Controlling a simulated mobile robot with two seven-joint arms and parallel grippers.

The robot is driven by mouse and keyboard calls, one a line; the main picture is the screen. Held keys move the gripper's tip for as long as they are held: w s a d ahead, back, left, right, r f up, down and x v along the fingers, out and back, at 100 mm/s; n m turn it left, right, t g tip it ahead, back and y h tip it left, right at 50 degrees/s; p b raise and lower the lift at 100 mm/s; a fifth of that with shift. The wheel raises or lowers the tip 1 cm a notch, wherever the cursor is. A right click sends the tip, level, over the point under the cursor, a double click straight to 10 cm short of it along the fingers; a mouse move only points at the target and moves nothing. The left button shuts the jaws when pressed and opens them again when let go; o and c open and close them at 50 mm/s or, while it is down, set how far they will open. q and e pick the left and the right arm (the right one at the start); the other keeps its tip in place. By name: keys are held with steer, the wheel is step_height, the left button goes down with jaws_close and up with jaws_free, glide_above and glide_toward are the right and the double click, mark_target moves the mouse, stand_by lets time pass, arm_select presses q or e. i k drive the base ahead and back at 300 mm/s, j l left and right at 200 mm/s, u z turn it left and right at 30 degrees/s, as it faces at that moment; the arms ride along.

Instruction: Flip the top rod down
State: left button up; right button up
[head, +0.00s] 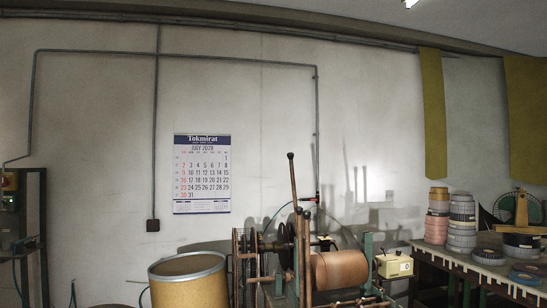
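A winding machine stands at the bottom centre of the head view, with a large copper-brown roll (341,270) on it. A tall thin brown rod (294,190) with a dark knob on its upper end rises above the machine, nearly upright with a slight lean. Several more upright rods and dark discs (286,236) sit to the left of the roll. The lower part of the machine is cut off by the frame's edge. Neither of my grippers is in view.
A tan drum with a grey rim (188,267) stands left of the machine. A small cream box (394,265) is at its right. A table at the right holds stacked tape rolls (462,222). A calendar (202,174) hangs on the wall behind.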

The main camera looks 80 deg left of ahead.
mark_target(289, 155)
steer(key=u, duration=2.5)
steer(key=i+j+u, duration=0.15)
steer(key=i+u, duration=0.15)
steer(key=u, duration=0.15)
steer(key=i+u, duration=0.3)
steer(key=u, duration=0.2)
steer(key=i+l, duration=0.1)
steer(key=i, duration=0.45)
steer(key=i+u, duration=0.15)
steer(key=i, duration=0.35)
